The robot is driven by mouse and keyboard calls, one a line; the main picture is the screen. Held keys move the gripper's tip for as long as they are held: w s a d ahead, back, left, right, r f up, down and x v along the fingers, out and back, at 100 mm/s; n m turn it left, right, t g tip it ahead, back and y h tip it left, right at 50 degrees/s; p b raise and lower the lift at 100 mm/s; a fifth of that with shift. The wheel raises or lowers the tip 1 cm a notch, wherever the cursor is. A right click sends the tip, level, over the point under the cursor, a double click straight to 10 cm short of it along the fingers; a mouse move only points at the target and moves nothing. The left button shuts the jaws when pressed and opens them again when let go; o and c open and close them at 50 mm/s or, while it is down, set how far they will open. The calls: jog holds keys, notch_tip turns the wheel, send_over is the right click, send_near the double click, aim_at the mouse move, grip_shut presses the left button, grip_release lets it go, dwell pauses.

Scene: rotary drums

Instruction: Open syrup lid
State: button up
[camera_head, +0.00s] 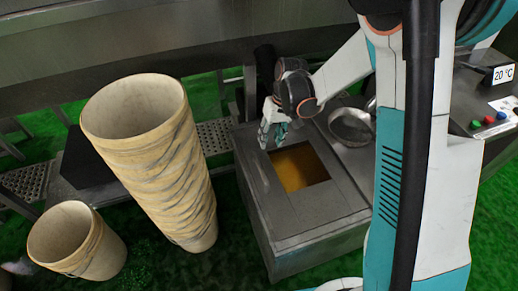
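A grey metal box (310,218) stands right of centre. A square opening in its top shows amber syrup (294,168). I cannot make out a separate lid over this opening; a flat metal strip (258,175) lies along its left side. My gripper (271,136) is at the back left corner of the opening, pointing down, close to the box top. It is small and partly dark here, so I cannot tell whether its fingers are open or touch the metal.
A tall leaning stack of beige buckets (165,155) stands left of the box, with a shorter bucket (76,242) farther left. A round metal pan (352,126) lies behind the box at right. A control panel (495,115) is at far right. Green floor shows between them.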

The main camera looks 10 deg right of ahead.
aim_at(261, 166)
jog(key=a+f+b, duration=0.1)
jog(key=f, duration=0.4)
jog(key=a+f+b, duration=0.1)
jog(key=f+b, duration=0.1)
jog(key=f, duration=0.2)
jog(key=a+f+b, duration=0.1)
jog(key=f+b, duration=0.1)
jog(key=f, duration=0.3)
jog(key=shift+w+f, duration=0.2)
jog(key=shift+f, duration=0.15)
grip_shut()
